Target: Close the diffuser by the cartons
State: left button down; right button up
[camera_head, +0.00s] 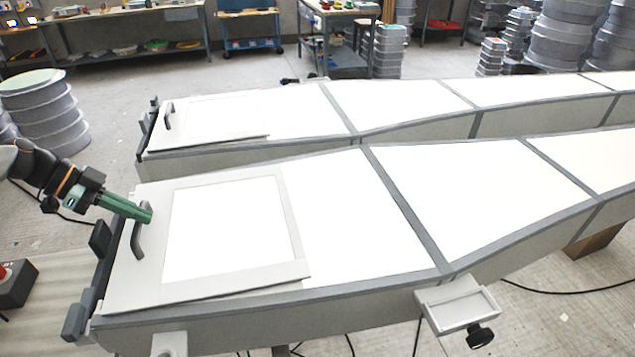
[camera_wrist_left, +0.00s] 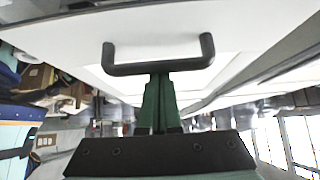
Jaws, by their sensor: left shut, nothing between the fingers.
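Two long pale mould-like boxes with grey ribs lie side by side. The near one carries a framed white panel (camera_head: 236,228) with a grey handle (camera_head: 137,243) near its left end. This panel lies nearly flat; I cannot tell whether it is fully seated. My green left gripper (camera_head: 148,214) is at this handle, its fingers together and empty. In the left wrist view the fingers (camera_wrist_left: 158,84) meet at the dark handle bar (camera_wrist_left: 157,67), not around it; contact is unclear. The far box has a similar panel (camera_head: 215,122) with a handle (camera_head: 168,116). My right gripper is out of view.
A brown carton-like box (camera_head: 597,243) stands beneath the near box at right. A clamp with a black knob (camera_head: 458,303) juts from its front side. Dark hinge-like blocks (camera_head: 100,238) line its left end. Stacked grey drums (camera_head: 45,110) stand at left.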

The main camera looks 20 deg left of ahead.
pick_arm(q)
jog(key=shift+s+a, duration=0.2)
jog(key=shift+a, duration=0.15)
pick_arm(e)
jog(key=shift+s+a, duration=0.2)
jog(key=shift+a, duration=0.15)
